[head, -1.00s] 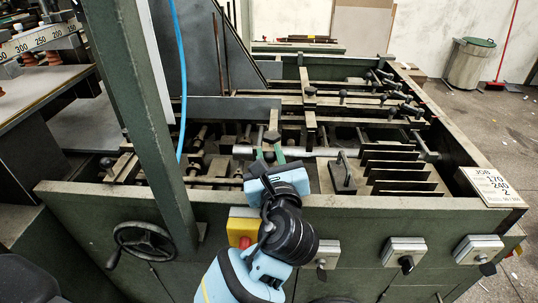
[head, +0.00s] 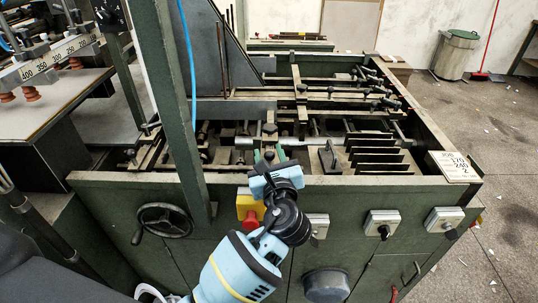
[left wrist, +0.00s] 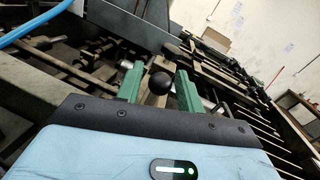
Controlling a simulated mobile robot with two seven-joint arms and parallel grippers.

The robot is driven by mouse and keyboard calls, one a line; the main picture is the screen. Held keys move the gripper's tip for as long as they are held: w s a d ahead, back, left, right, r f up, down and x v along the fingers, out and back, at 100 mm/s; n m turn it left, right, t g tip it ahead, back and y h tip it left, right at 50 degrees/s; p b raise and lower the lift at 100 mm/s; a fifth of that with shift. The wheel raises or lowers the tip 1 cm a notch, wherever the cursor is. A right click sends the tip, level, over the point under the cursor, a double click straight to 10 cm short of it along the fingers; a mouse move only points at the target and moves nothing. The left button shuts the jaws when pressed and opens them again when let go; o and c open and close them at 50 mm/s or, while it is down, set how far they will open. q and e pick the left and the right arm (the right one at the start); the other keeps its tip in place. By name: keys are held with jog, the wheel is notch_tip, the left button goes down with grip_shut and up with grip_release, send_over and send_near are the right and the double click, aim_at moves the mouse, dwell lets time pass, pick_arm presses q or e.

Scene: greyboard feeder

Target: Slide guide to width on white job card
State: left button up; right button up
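The white job card (head: 453,166) lies on the machine's front right corner; I read JOB, 170, 240 and 2 on it. My left gripper (head: 270,156) reaches over the front rim into the feeder bed. In the left wrist view its two green fingers (left wrist: 160,85) stand apart, with a round black knob (left wrist: 160,82) showing between them. I see no finger touching the knob, and its depth is unclear. A black knob (head: 269,129) also shows just beyond the fingers in the head view. Which bar is the guide is not clear. My right gripper is out of view.
A numbered scale bar (head: 70,50) with orange suction cups is at the left. A green post (head: 177,120) and a blue hose (head: 190,70) rise left of my gripper. Dark upright plates (head: 375,150) stand to its right. A handwheel (head: 164,220) and a red-yellow switch (head: 250,208) are on the front.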

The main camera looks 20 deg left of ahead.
pick_arm(q)
jog(key=shift+o, duration=0.2)
jog(key=shift+r, duration=0.1)
jog(key=v, duration=0.8)
dwell(0.5)
